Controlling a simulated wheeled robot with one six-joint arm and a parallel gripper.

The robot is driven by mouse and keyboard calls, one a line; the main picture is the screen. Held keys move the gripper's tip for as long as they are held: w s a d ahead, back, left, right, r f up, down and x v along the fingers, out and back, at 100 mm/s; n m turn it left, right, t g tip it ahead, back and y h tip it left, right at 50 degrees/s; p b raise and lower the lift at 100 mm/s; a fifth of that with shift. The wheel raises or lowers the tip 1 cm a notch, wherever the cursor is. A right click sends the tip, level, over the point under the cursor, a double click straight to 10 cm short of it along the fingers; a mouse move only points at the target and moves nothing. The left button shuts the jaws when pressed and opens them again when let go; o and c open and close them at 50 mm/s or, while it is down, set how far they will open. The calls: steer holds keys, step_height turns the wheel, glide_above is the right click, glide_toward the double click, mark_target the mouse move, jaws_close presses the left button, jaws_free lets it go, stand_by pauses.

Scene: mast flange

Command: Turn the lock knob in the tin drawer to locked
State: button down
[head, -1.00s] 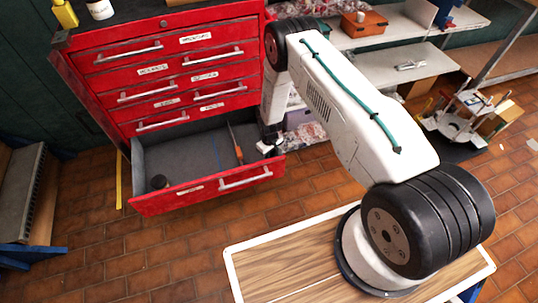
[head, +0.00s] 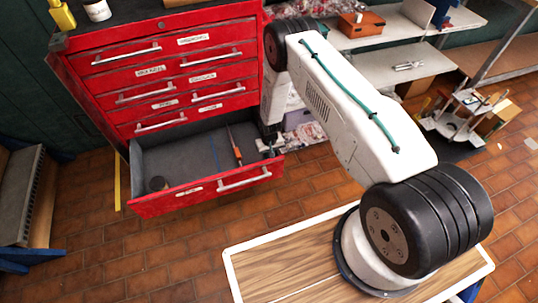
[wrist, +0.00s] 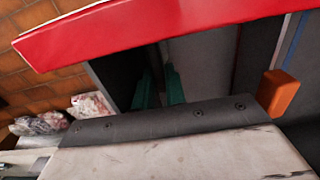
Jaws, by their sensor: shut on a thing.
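The open red-fronted drawer (head: 205,190) of the red tool cabinet has a grey interior. My gripper (head: 270,150) reaches down into its right end, close to the right wall. In the wrist view the two teal fingers of my gripper (wrist: 160,97) point into a narrow dark space below the red drawer front (wrist: 160,30). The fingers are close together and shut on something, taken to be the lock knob. The knob itself is hidden, so its setting cannot be read.
A screwdriver with an orange handle (head: 238,153) lies in the drawer just left of my gripper; its orange end (wrist: 279,93) is close in the wrist view. Shelves (head: 385,70) stand right of the cabinet.

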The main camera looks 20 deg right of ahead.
steer(key=c, duration=1.7)
jaws_free()
steer(key=n, duration=0.5)
steer(key=shift+s+a, duration=0.1)
steer(key=shift+a, duration=0.3)
steer(key=shift+m, duration=0.3)
steer(key=r, duration=2.3)
steer(key=w+r, duration=0.1)
steer(key=r, duration=1)
steer(key=shift+d+r, duration=0.2)
steer(key=shift+d, duration=0.15)
